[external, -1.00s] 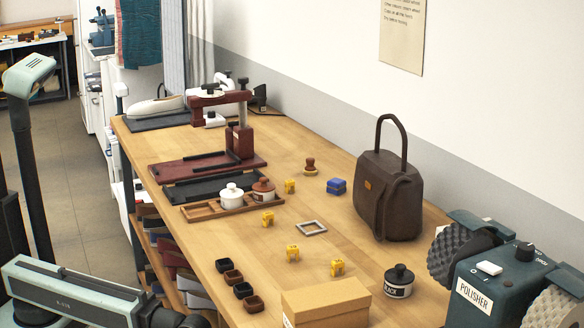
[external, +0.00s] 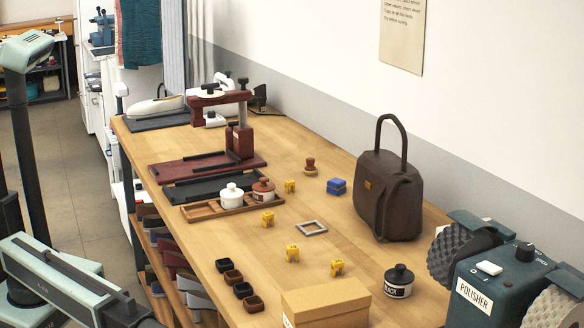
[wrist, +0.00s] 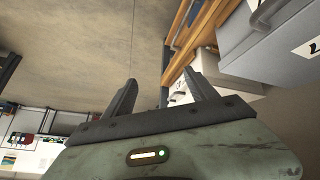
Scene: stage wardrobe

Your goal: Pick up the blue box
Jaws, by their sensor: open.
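The blue box (external: 336,186) is small and sits on the wooden workbench, left of the brown handbag and right of a brown stamp-like knob. Nothing touches it. My arm shows at the lower left of the external view, away from the box, and its gripper end is not clearly seen there. In the wrist view my gripper (wrist: 160,98) has its two dark fingers apart with nothing between them. It faces the floor and the shelves under the bench. The blue box is not in the wrist view.
The handbag (external: 388,195) stands close to the box. Several yellow pieces, a grey square frame (external: 311,228), a black jar (external: 399,281) and a cardboard box (external: 326,304) are spread on the bench. The polisher (external: 490,285) is at the right. Bench surface around the blue box is mostly clear.

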